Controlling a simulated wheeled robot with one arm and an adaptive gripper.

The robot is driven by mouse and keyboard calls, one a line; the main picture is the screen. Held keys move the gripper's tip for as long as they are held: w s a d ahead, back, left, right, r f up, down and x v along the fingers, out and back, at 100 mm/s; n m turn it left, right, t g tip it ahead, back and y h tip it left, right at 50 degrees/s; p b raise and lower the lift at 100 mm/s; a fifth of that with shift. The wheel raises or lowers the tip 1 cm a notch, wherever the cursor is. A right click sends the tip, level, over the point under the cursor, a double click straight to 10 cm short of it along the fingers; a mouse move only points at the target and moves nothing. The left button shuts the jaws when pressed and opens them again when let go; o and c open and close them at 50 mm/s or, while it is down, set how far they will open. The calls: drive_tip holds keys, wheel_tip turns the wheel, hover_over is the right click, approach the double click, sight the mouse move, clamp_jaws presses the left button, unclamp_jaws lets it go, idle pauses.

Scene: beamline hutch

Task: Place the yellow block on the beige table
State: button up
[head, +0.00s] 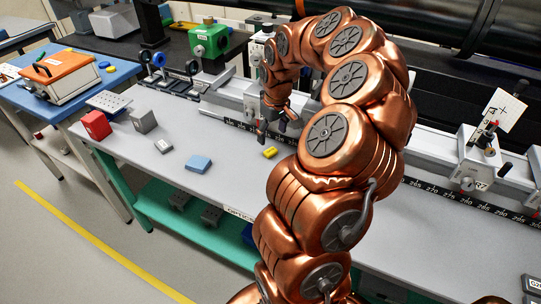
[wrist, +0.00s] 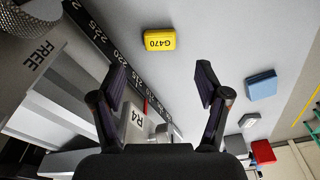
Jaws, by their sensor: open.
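The yellow block (head: 270,152) lies on the pale grey bench top (head: 225,150), in front of the rail with the number scale. In the wrist view the yellow block (wrist: 160,39) shows a "G470" label and lies beyond the fingertips, roughly centred between them. My gripper (head: 272,130) is open and empty, pointing down close to the block, on its rail side in the head view. Both fingers of the gripper also show in the wrist view (wrist: 161,82), apart from the block. I see no clearly beige table; the bench looks pale grey.
A blue block (head: 198,164), a small white-grey item (head: 163,146), a grey block (head: 143,120) and a red block (head: 96,125) stand on the bench to the left. A blue table (head: 115,78) with an orange-lidded box (head: 57,76) is farther left. The rail (head: 425,193) runs behind.

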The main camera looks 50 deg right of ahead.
sight(270, 151)
drive_tip(key=shift+w+f, duration=0.15)
drive_tip(key=shift+f, duration=0.6)
wheel_tip(270, 151, down, 4)
drive_tip(key=shift+r+p, duration=0.15)
drive_tip(key=shift+p, duration=0.8)
drive_tip(key=shift+w+f, duration=0.1)
drive_tip(key=shift+f, duration=0.75)
drive_tip(key=shift+c, duration=0.2)
drive_tip(key=c, duration=1)
drive_tip(key=shift+o, duration=0.2)
drive_tip(key=shift+r, duration=0.1)
